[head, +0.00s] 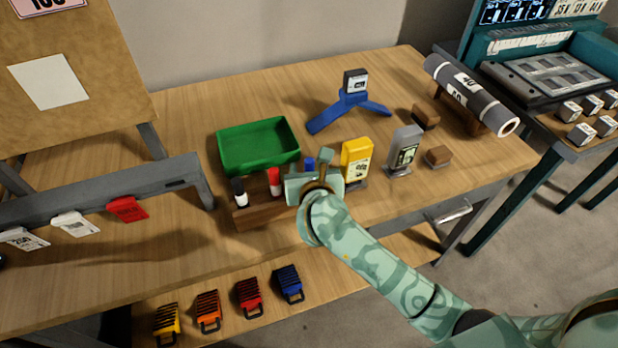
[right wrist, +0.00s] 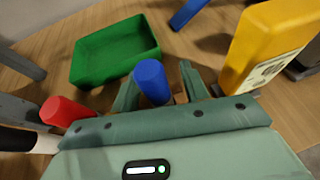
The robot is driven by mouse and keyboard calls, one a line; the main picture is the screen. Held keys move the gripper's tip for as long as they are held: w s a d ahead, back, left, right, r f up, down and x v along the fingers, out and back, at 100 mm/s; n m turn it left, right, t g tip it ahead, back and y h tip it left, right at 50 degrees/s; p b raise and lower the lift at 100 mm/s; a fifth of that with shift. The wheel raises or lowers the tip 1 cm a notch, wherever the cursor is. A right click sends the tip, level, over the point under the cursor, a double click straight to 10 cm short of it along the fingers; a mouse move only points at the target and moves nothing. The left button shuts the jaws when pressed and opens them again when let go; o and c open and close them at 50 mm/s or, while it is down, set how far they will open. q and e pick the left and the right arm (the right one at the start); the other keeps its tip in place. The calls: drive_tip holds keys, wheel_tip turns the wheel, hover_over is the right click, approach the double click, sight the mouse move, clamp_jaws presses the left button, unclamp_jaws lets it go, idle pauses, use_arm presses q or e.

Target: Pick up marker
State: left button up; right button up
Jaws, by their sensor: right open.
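Three markers stand upright in a wooden block (head: 258,215): a black one (head: 239,192) at left, a red one (head: 274,181) in the middle and a blue one (head: 309,164) at right. My right gripper (head: 314,170) is over the right end of the block and hides much of the blue marker. In the right wrist view, the open fingers (right wrist: 158,84) stand on either side of the blue marker (right wrist: 151,80), with a gap visible on the right. The red marker (right wrist: 64,111) is left of the gripper. My left gripper is not in view.
A green tray (head: 258,168) lies behind the block. A yellow device (head: 356,158) stands close to the right of my gripper, with a grey device (head: 404,150) beyond it. A blue stand (head: 349,108) is farther back. A grey rail (head: 100,190) is at left.

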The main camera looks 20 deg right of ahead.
drive_tip(key=shift+c, duration=0.4)
clamp_jaws()
wheel_tip(320, 180, up, 10)
drive_tip(key=p, duration=0.3)
drive_tip(key=shift+p, duration=0.35)
drive_tip(key=c, duration=0.6)
unclamp_jaws()
clamp_jaws()
use_arm(q)
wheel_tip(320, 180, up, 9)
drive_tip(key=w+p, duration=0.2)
drive_tip(key=p, duration=0.3)
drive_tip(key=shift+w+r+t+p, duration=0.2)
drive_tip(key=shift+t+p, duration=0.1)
drive_tip(key=shift+p, duration=0.1)
use_arm(e)
wheel_tip(320, 180, up, 7)
drive_tip(key=shift+s+d, duration=0.1)
